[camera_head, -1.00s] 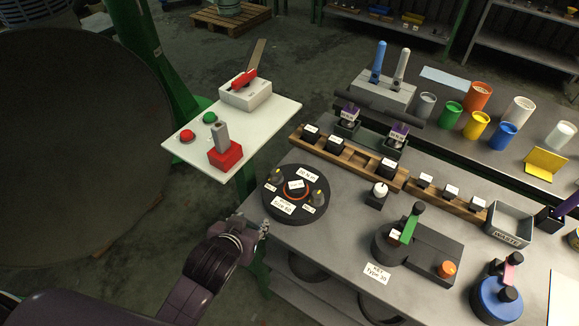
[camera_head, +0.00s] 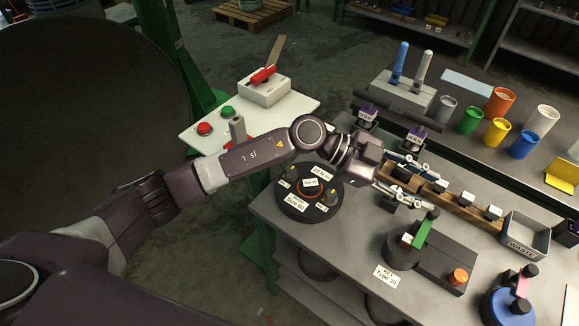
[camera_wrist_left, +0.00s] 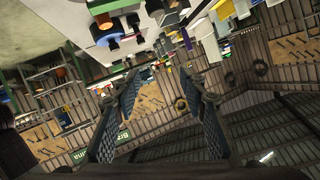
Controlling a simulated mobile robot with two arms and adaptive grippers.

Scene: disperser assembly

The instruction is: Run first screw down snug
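My left gripper (camera_head: 416,181) reaches in over the bench from the left, above the wooden rack (camera_head: 462,212). Its two fingers are spread apart; in the left wrist view the gripper (camera_wrist_left: 168,118) shows nothing between its pads. The round black fixture (camera_head: 296,209) with white labels lies on the bench below my forearm. I cannot tell which part is the first screw. Two upright handled tools, one blue (camera_head: 399,62) and one white (camera_head: 423,68), stand in a grey block. My right gripper is out of view.
The waste bin (camera_head: 524,240) is at the right. A black fixture with a green lever (camera_head: 424,230) stands in front of the rack. Coloured cups (camera_head: 497,131) stand at the back. A side table (camera_head: 300,103) with buttons is at the left, partly behind my arm.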

